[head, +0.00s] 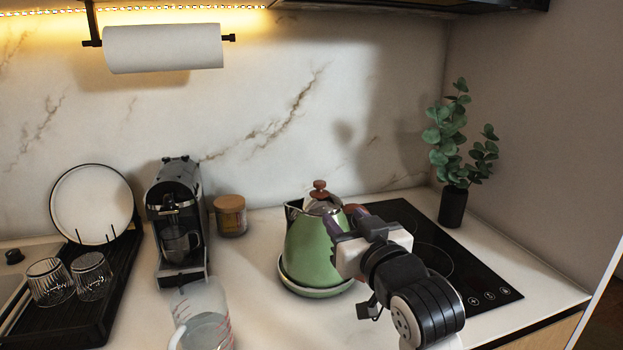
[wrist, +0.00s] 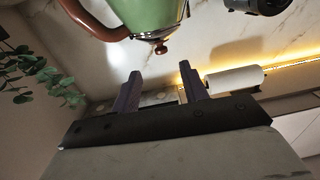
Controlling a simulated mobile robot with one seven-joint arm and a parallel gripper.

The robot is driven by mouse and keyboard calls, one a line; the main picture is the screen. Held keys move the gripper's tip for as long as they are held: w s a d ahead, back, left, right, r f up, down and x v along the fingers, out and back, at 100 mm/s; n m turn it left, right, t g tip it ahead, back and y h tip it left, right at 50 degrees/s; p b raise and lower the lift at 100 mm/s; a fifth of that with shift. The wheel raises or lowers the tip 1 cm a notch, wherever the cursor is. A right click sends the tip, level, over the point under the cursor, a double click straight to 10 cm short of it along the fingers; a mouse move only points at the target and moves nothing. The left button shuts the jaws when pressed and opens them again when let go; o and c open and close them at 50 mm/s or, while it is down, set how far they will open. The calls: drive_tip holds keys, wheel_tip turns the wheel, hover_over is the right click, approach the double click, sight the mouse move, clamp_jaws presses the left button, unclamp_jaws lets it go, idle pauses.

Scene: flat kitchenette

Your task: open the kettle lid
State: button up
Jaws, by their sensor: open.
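The green kettle (head: 312,250) stands upright on a round base (head: 317,289) on the counter. Its lid (head: 322,204) is on top, with a reddish-brown knob (head: 319,187); I cannot tell whether it is slightly ajar. The brown handle (head: 355,209) is partly hidden behind my gripper (head: 345,217), which is at the kettle's right side in the head view. In the wrist view the picture is upside down: the kettle (wrist: 155,14), knob (wrist: 160,48) and handle (wrist: 92,22) lie beyond my fingers (wrist: 159,72). My gripper is open, with nothing between its fingers.
A measuring jug (head: 205,318), coffee machine (head: 177,220) and candle jar (head: 230,215) stand left of the kettle. A black hob (head: 480,275) and potted plant (head: 453,205) are at right. A dish rack (head: 85,315) with glasses is far left.

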sight(321, 190)
drive_tip(key=p+x, duration=0.4)
drive_tip(key=x, duration=0.9)
drive_tip(key=shift+w+a, duration=0.1)
drive_tip(key=shift+w, duration=0.2)
clamp_jaws()
